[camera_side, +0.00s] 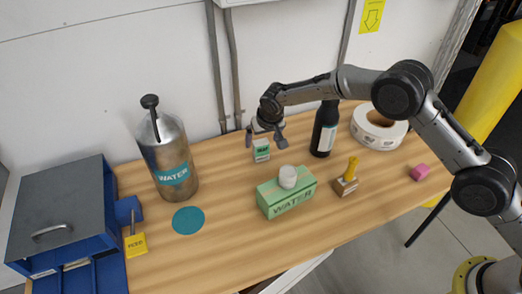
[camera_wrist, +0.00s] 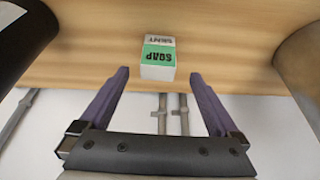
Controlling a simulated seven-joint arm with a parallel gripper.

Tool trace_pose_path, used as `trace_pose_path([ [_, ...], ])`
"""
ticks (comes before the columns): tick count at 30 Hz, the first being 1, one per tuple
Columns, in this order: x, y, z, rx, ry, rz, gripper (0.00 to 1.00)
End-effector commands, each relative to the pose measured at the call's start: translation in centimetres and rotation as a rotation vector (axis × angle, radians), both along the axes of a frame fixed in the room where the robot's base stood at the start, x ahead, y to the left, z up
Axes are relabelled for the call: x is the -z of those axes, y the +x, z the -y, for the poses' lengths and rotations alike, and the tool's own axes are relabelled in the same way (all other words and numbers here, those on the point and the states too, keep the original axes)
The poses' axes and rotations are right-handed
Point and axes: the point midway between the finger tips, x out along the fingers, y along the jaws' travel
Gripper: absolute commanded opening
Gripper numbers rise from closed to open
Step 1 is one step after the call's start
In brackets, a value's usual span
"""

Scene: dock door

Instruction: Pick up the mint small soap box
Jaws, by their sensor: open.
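The mint and white small soap box (camera_side: 261,151) stands on the wooden table towards the back, near the wall. My gripper (camera_side: 264,136) is just above it in the side view and hides part of its top. In the wrist view the soap box (camera_wrist: 158,58) shows its mint band with dark lettering. It lies ahead of the two purple fingers of my gripper (camera_wrist: 160,78), roughly centred between them. The fingers are open and apart, with nothing between them.
A dark bottle (camera_side: 325,128) stands right of the soap box. A mint WATER box (camera_side: 286,195) with a white lidded jar (camera_side: 288,176) on it is in front. A metal WATER canister (camera_side: 168,155) stands left. The wall (camera_side: 180,65) is close behind. A teal disc (camera_side: 188,220) lies flat.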

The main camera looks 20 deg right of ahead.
Motion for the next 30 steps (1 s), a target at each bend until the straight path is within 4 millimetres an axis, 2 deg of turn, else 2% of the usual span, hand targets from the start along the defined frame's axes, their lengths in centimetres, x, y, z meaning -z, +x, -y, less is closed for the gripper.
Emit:
trace_pose_path([
  [5, 0.9, 0.4, 0.1, 0.000, 0.000, 0.001, 0.97],
  [15, 4.6, 2.0, 0.5, 0.000, 0.000, 0.000, 0.97],
  [26, 5.2, 2.3, 0.5, 0.000, 0.001, 0.001, 0.97],
  [30, 5.2, 2.3, 0.5, 0.000, 0.000, 0.001, 0.72],
])
